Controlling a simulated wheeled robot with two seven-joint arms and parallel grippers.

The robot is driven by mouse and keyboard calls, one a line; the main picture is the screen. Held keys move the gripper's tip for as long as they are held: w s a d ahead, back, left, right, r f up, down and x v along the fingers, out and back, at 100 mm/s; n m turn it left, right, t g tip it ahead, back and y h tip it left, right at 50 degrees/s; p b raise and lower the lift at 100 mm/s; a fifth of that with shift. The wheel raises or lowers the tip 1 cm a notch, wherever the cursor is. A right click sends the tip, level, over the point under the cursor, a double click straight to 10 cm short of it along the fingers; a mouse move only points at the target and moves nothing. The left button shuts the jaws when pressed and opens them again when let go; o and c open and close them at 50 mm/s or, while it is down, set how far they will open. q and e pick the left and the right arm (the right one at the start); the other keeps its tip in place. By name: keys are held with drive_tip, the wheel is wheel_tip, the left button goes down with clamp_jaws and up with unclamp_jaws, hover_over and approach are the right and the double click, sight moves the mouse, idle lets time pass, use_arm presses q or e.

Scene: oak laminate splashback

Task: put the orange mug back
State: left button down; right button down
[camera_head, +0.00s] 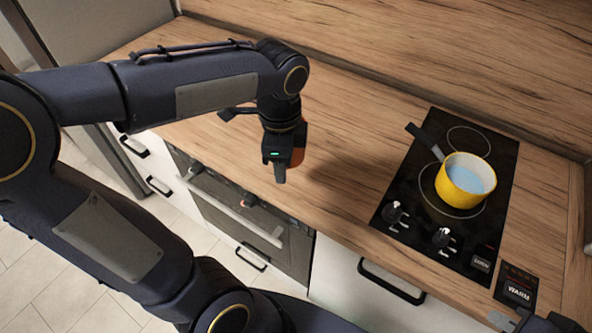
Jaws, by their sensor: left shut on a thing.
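The orange mug (299,146) shows only as a small orange patch beside and behind my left gripper (281,170). My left gripper points down over the wooden counter (345,150) near its front edge and is shut on the mug. The gripper hides most of the mug, and I cannot tell whether its base touches the counter. A dark part with a grey tip, seemingly of my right gripper (505,320), shows at the bottom right edge; its jaws cannot be made out.
A yellow pot (460,186) with pale blue contents stands on the black hob (404,188) at the right, its dark handle pointing up-left. A "WARM" panel (517,290) lies nearer the front. The counter between gripper and hob is clear. An oven (235,208) is below.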

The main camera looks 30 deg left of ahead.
use_arm(q)
drive_tip(key=s+a+m+b, duration=0.1)
drive_tip(key=s+m, duration=0.4)
drive_tip(key=s, duration=0.1)
drive_tip(key=w+a+f, duration=0.1)
drive_tip(key=w, duration=0.1)
drive_tip(key=w+a+f+p, duration=0.1)
drive_tip(key=w, duration=0.2)
drive_tip(key=w+a+f, duration=0.1)
drive_tip(key=w, duration=0.2)
drive_tip(key=shift+w+f, duration=0.15)
drive_tip(key=w+f, duration=0.2)
drive_tip(key=w+a+f, duration=0.1)
drive_tip(key=w+f, duration=0.1)
drive_tip(key=f, duration=0.1)
drive_tip(key=shift+a+f+p, duration=0.1)
drive_tip(key=shift+f+p, duration=0.05)
drive_tip(key=shift+p, duration=0.2)
drive_tip(key=f, duration=0.3)
drive_tip(key=shift+w+a+f, duration=0.1)
drive_tip(key=shift+w+f, duration=0.1)
drive_tip(key=shift+f, duration=0.1)
drive_tip(key=shift+f, duration=0.2)
drive_tip(key=c, duration=0.8)
unclamp_jaws()
